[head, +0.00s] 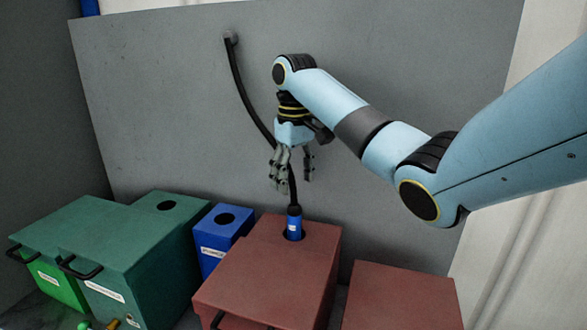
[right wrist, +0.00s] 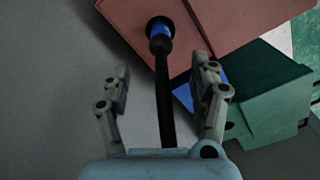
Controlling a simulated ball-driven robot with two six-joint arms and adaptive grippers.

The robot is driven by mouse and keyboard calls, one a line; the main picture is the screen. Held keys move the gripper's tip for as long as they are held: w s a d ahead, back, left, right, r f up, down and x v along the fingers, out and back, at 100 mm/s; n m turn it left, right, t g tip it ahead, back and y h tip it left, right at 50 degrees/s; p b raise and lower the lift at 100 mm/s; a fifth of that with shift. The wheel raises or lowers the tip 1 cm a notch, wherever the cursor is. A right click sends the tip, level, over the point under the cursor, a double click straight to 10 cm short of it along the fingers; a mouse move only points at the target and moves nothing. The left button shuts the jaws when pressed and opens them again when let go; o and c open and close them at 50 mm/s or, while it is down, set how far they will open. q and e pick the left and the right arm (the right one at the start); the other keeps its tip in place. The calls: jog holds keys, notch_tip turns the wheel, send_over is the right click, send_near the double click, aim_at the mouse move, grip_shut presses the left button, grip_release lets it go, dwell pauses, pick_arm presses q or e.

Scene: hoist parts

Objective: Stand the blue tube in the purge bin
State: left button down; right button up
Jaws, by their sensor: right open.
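The blue tube (head: 294,224) stands upright in a round hole in the top of a red box (head: 262,256). A black hose (head: 241,90) runs from its top up to a wall fitting. My right gripper (head: 294,172) is open above the tube, fingers pointing down, holding nothing. In the right wrist view the blue tube (right wrist: 159,28) lies beyond the open fingers (right wrist: 163,80), and the hose passes between them in the picture. The labels are too small to read, so I cannot tell which box is the purge bin. My left gripper is not in view.
A narrow blue box (head: 211,256) with a round top hole stands left of the red box. Green boxes (head: 130,238) with handles stand farther left, one with a hole. Another red box (head: 402,298) is at right. A grey panel (head: 160,110) stands behind.

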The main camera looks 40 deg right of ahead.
aim_at(295, 216)
notch_tip(295, 216, down, 9)
jog(key=shift+s+r+b, duration=0.1)
jog(key=shift+b, duration=0.45)
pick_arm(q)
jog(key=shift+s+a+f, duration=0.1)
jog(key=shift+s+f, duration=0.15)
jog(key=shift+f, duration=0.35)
pick_arm(e)
jog(key=shift+f, duration=0.75)
jog(key=shift+c, duration=0.2)
